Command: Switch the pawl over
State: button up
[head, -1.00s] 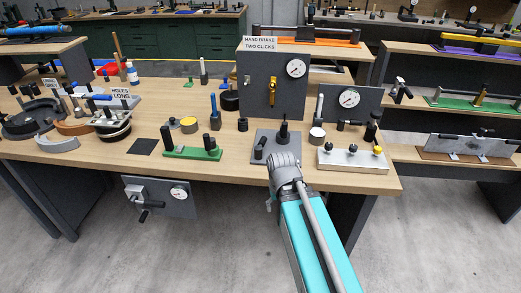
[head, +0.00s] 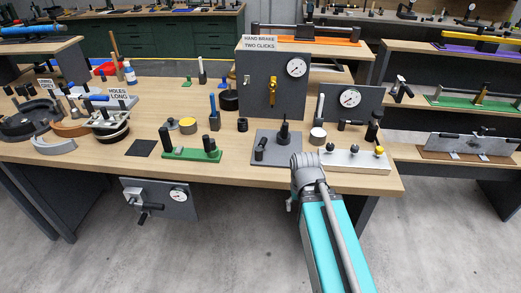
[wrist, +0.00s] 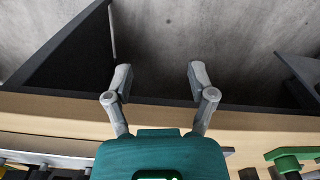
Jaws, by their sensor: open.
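I cannot make out for sure which part is the pawl. A grey plate (head: 268,148) near the bench's front edge carries a black upright post (head: 284,132) and a short tilted black piece (head: 260,148); either fitting is too small to identify. The end of my arm (head: 305,168) is at the front edge of the bench, just right of this plate. In the wrist view my gripper (wrist: 160,78) is open, with nothing between its fingers, above the bench edge and the floor. Its fingertips are not clear in the head view.
A white block with knobs (head: 352,160) is close right of my arm. A green fixture (head: 192,155) is left of the plate. Behind stand a dark panel with a gauge (head: 276,85) and a smaller gauge panel (head: 352,104). The floor in front is clear.

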jog(key=shift+d, duration=0.15)
jog(key=shift+w+r, duration=0.1)
jog(key=shift+w, duration=0.1)
jog(key=c, duration=0.4)
jog(key=shift+n+y, duration=0.3)
jog(key=shift+n, duration=0.6)
jog(key=w+p, duration=0.1)
jog(key=w+a+r, duration=0.1)
jog(key=w+r+p, duration=0.1)
jog(key=w, duration=0.1)
jog(key=shift+w+a+r+p, duration=0.1)
jog(key=shift+a+r+p, duration=0.1)
jog(key=shift+a+p, duration=0.1)
grip_shut()
jog(key=w+a+r+n+y+p, duration=0.1)
jog(key=w+a+r+n+p, duration=0.2)
jog(key=w, duration=0.5)
jog(key=w+a+r+n+t+y+p, duration=0.1)
jog(key=w+a+r+n+p, duration=0.3)
jog(key=w, duration=0.4)
jog(key=w+a+r+n+y+p, duration=0.1)
jog(key=w+a+r+n+p, duration=0.2)
jog(key=w, duration=0.6)
jog(key=shift+a+r+n+p, duration=0.15)
jog(key=shift+r+n+p, duration=0.9)
jog(key=shift+r, duration=0.75)
